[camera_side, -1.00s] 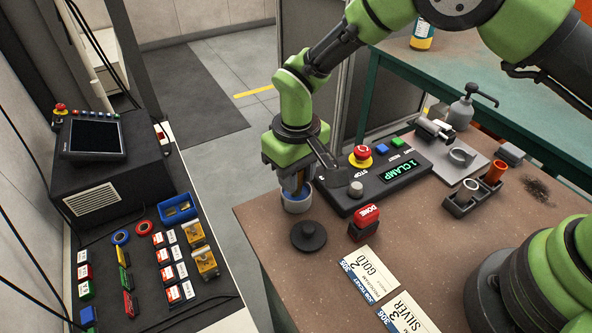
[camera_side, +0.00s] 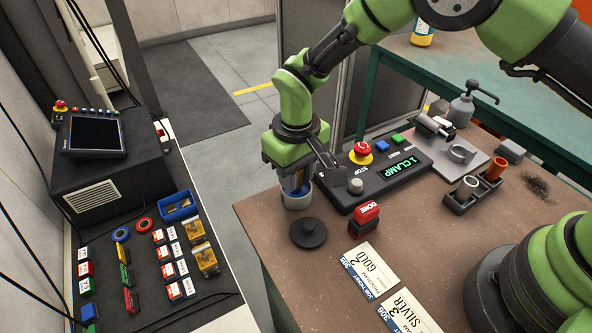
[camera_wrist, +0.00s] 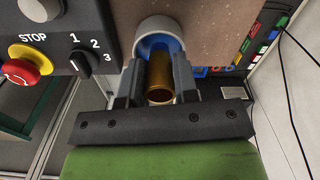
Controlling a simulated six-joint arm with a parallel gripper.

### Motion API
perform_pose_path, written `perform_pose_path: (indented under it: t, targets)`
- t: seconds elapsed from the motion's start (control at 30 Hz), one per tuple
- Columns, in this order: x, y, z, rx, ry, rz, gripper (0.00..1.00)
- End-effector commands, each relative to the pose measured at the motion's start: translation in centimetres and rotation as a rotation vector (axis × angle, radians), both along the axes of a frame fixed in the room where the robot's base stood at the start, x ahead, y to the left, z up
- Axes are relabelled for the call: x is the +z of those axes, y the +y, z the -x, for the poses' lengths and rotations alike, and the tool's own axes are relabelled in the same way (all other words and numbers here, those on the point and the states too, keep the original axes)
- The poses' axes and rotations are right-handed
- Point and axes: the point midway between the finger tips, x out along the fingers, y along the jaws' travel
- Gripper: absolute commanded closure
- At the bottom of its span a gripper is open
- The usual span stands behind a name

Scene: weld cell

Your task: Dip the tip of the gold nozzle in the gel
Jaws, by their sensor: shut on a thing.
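My gripper (camera_wrist: 158,80) is shut on the gold nozzle (camera_wrist: 159,78), which sits between the two fingers and points down. The gel pot (camera_side: 297,200) is a light grey cup with blue gel inside, standing at the table's left edge. In the wrist view the pot (camera_wrist: 159,27) shows its pale rim and blue inside just beyond the nozzle. In the side view the gripper (camera_side: 294,182) is directly over the pot, with the nozzle's lower end at or inside its mouth. Whether the tip touches the gel is hidden.
A black round lid (camera_side: 309,233) lies in front of the pot. The control box (camera_side: 385,178) with its STOP button stands close on the right. A red DONE button (camera_side: 365,217), GOLD card (camera_side: 371,270) and SILVER card (camera_side: 408,313) lie nearby. A holder (camera_side: 474,192) has copper and silver nozzles.

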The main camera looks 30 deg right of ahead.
Motion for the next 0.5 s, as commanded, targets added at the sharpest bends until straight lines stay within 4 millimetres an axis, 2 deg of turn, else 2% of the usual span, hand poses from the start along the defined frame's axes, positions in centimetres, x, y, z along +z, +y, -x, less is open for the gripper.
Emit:
perform_pose_path:
  t: [0.37,0.5]
  targets:
    - [-0.19,-0.05,0.05,0.002,0.002,0.002,0.96]
    - [0.46,-0.04,0.01,0.002,0.001,0.001,0.96]
